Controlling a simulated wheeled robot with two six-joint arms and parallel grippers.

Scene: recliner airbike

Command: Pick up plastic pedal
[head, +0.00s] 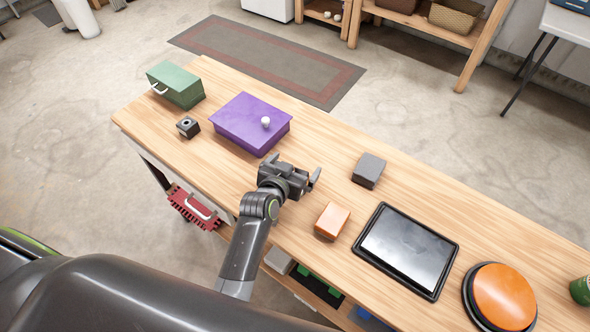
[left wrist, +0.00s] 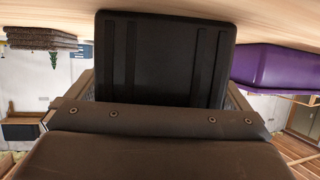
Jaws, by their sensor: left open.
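No thing in the head view is clearly recognisable as a pedal. The nearest match is a dark grey block (head: 369,170) on the wooden table, right of my left gripper. My left gripper (head: 297,168) is open above the table, between the purple box (head: 250,122) and that block, touching neither. In the left wrist view, which is upside down, a black ridged panel (left wrist: 165,60) fills the middle beyond the gripper body. I cannot tell whether it is the pedal or part of my gripper. My right gripper is not in view.
The wooden table (head: 330,157) also holds a green box (head: 177,86), a small black block (head: 188,127), an orange block (head: 332,220), a tablet (head: 407,250) and an orange button (head: 502,295). The purple box also shows in the left wrist view (left wrist: 275,68).

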